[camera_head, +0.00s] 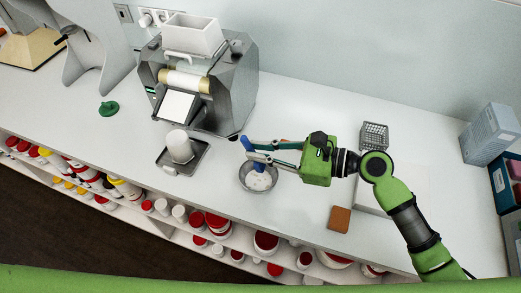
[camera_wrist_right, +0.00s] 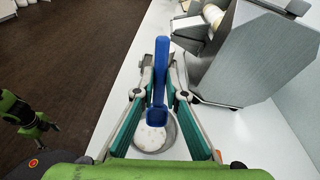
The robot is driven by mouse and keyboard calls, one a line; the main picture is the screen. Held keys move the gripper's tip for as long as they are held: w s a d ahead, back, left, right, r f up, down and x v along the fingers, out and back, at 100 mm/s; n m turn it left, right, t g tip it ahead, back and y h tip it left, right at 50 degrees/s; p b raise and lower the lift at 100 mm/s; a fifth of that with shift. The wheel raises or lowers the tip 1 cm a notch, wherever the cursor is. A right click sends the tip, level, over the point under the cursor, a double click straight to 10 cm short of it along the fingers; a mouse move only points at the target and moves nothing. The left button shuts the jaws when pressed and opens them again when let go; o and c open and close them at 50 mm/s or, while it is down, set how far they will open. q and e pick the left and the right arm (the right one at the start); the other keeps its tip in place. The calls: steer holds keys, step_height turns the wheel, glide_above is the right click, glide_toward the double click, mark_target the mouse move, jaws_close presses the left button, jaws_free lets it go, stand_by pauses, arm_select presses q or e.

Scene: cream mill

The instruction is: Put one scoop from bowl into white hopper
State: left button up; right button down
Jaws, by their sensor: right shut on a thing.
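The blue scoop (camera_head: 248,146) is held by my right gripper (camera_head: 249,151), whose fingers are shut on it. In the right wrist view the scoop (camera_wrist_right: 158,114) stands between the fingers (camera_wrist_right: 160,88), with its cup end over the bowl. The grey bowl (camera_head: 243,183) is on the counter, directly below the fingertips, with white contents; it also shows in the right wrist view (camera_wrist_right: 143,149). I cannot tell whether the cup touches the contents or holds any. The white hopper (camera_head: 192,36) sits on top of the grey mill, up and left of the bowl.
The grey mill (camera_head: 232,85) stands left of and behind the bowl. A white container (camera_head: 179,146) on a dark scale (camera_head: 196,158) is in front of the mill. A wire basket (camera_head: 375,135) and brown block (camera_head: 339,219) are right. Shelves with jars run below the counter's front edge.

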mark_target(260, 167)
step_height(260, 167, down, 2)
steer(key=shift+f+b, duration=0.1)
steer(key=shift+b, duration=0.9)
steer(key=shift+f+b, duration=1.1)
steer(key=shift+f, duration=1.25)
steer(key=shift+r, duration=0.15)
step_height(260, 167, up, 8)
steer(key=p, duration=0.8)
steer(key=shift+f+p, duration=0.25)
steer(key=shift+p, duration=0.15)
